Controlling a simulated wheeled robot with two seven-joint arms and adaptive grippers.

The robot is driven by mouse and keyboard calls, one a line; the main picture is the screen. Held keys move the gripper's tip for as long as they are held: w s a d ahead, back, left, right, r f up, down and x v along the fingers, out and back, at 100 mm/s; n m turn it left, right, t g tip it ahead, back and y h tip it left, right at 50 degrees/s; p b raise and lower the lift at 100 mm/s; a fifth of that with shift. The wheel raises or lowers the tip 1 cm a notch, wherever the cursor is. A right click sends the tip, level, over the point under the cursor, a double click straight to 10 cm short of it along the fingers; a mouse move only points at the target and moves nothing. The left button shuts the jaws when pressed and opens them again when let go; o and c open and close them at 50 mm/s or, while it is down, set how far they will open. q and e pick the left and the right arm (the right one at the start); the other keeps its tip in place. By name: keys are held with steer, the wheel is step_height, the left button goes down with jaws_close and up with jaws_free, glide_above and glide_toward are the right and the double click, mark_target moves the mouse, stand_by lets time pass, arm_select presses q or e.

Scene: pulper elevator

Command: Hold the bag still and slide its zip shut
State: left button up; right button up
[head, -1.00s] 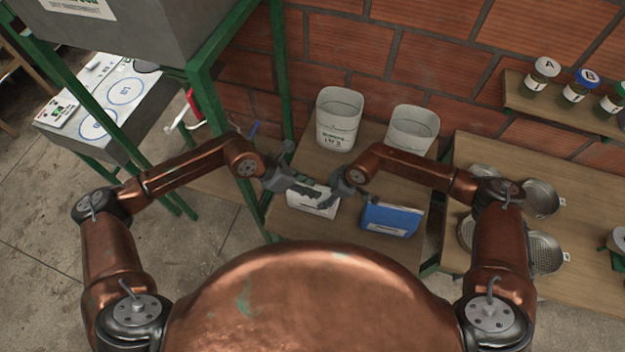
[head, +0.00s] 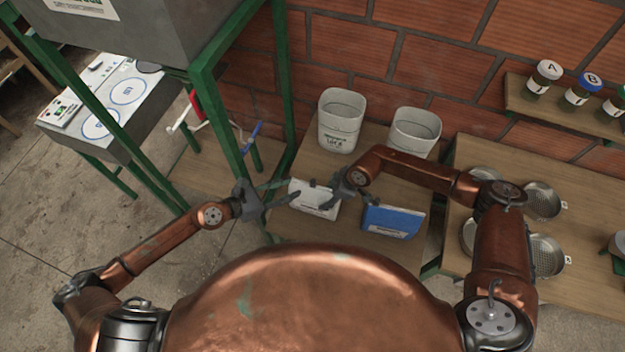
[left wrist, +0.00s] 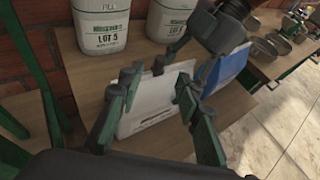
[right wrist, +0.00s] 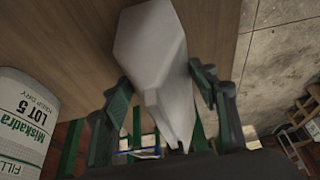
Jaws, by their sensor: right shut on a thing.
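The white bag (head: 314,201) stands on the low wooden table, left of a blue bag (head: 391,221). My left gripper (head: 284,190) is open and empty at the left end of the white bag. In the left wrist view its spread fingers (left wrist: 155,82) show in front of the white bag (left wrist: 152,103). My right gripper (head: 328,187) is shut on the upper right part of the white bag. In the right wrist view the bag (right wrist: 155,50) lies between its two fingers (right wrist: 160,84). The zip and its slider cannot be made out.
Two pale buckets (head: 340,120) (head: 414,132) stand behind the bags. A green frame post (head: 282,75) rises at the table's left. Metal sieves (head: 543,200) sit on the right table. The table front between the bags and my body is clear.

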mark_target(312, 181)
arm_select(q)
steer(key=x, duration=1)
steer(key=shift+d, duration=0.15)
steer(key=shift+c, duration=0.4)
jaws_close()
